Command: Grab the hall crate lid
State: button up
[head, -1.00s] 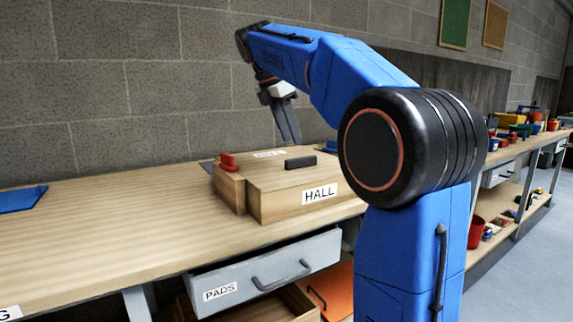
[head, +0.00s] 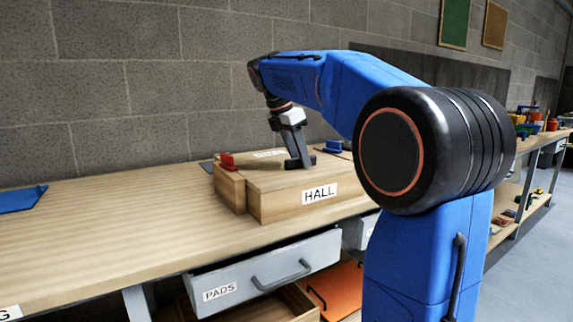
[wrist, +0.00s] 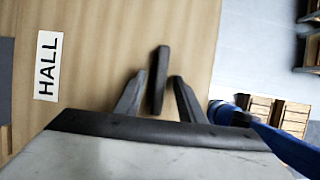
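The hall crate (head: 275,208) is a light wooden box on the bench with a white HALL label on its front. Its closed wooden lid (head: 262,181) carries a dark bar handle, mostly hidden by my fingers in the head view. In the wrist view the handle (wrist: 159,60) stands lengthwise between the two fingers of my gripper (wrist: 158,79), with a gap on each side. The HALL label (wrist: 47,65) shows at left there. In the head view my gripper (head: 299,164) points down at the lid, its tips at handle level. The fingers are open.
The PADS drawer (head: 262,274) stands partly open below. The bench (head: 120,225) is clear to the left, apart from a blue sheet (head: 20,199).

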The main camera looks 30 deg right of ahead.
grip_shut()
jog(key=shift+r, duration=0.1)
dwell(0.5)
